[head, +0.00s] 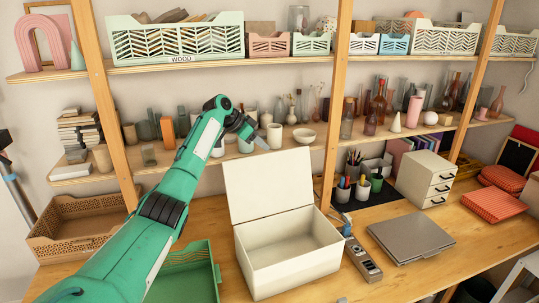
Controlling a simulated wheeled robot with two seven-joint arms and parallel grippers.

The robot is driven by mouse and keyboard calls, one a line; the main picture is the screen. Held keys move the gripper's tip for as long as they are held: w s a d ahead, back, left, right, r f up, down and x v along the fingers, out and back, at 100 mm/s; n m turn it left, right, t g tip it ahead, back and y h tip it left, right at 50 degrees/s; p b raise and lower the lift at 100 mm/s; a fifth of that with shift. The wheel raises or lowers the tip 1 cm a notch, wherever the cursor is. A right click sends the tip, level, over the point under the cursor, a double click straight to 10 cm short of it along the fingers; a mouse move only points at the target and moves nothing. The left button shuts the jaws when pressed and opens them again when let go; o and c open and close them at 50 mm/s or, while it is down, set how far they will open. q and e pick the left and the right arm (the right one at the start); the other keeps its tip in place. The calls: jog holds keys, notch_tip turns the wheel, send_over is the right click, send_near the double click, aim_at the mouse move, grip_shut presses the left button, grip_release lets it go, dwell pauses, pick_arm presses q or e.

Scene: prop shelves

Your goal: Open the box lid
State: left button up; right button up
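The cream box (290,262) stands on the wooden table, and its inside is visible and looks empty. Its lid (268,185) is open and stands nearly upright at the back edge, leaning back a little. My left arm comes in from the lower left, and my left gripper (256,139) is above and behind the lid's top edge, in front of the shelf. It looks apart from the lid. Its fingers are small and seen at an angle, so I cannot tell whether they are open or shut. My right gripper is not in view.
A green crate (217,273) stands left of the box, partly behind my arm. A grey handheld device (362,260) and a closed laptop (411,237) lie to the right. Pen cups and a small drawer unit (427,178) stand behind. Shelves of vases and bottles line the wall.

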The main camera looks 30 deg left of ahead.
pick_arm(q)
jog(key=b+v, duration=0.1)
jog(key=v, duration=0.6)
jog(key=shift+b, duration=0.4)
jog(key=shift+s+r, duration=0.1)
